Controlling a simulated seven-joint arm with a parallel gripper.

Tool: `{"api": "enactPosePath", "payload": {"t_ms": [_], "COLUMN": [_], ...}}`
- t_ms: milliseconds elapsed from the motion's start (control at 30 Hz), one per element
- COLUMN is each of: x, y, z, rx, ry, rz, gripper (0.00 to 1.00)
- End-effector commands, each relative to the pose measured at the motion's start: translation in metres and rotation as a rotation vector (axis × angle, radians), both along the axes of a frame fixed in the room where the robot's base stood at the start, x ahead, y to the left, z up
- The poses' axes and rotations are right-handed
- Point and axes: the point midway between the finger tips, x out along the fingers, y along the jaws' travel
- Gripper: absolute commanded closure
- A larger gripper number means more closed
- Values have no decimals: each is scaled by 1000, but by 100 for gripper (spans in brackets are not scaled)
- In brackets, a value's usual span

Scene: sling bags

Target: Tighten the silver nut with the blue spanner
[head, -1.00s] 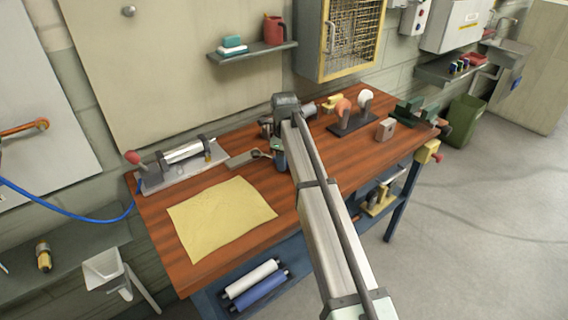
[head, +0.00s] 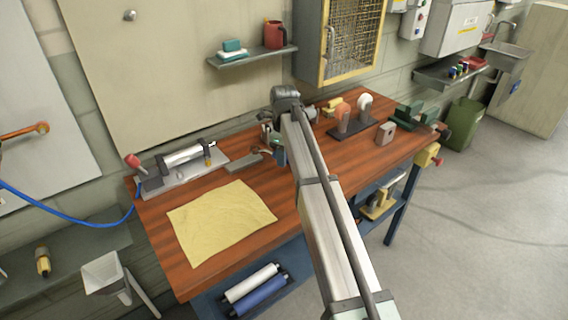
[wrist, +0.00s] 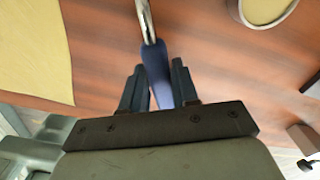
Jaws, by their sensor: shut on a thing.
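In the wrist view my gripper (wrist: 157,67) has its two dark fingers on either side of the spanner's blue handle (wrist: 157,82). A silver shaft (wrist: 146,22) runs from the handle out past the top edge, so the spanner's far end is out of view. In the head view my gripper (head: 272,142) is over the back of the workbench, partly hidden by my arm, and the spanner cannot be made out clearly there. I cannot pick out the silver nut in either view.
A grey fixture with a silver cylinder (head: 183,160) stands at the bench's back left. A yellow cloth (head: 220,222) lies in front on the wooden bench (head: 165,255). A dark stand with round pieces (head: 345,128) and a small block (head: 385,133) are to the right.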

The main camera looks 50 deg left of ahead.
Motion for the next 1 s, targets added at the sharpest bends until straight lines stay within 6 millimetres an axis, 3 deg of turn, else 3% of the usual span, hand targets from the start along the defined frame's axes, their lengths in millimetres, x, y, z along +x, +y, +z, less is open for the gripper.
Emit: {"api": "enactPosePath", "payload": {"t_ms": [200, 467, 667, 1000], "x": [1, -10, -60, -182], "y": [1, 5, 27, 68], "z": [39, 64, 67, 67], "rx": [1, 0, -1, -4], "ry": [0, 1, 1, -2], "rz": [-1, 11, 74, 220], "gripper": [100, 100, 100, 100]}}
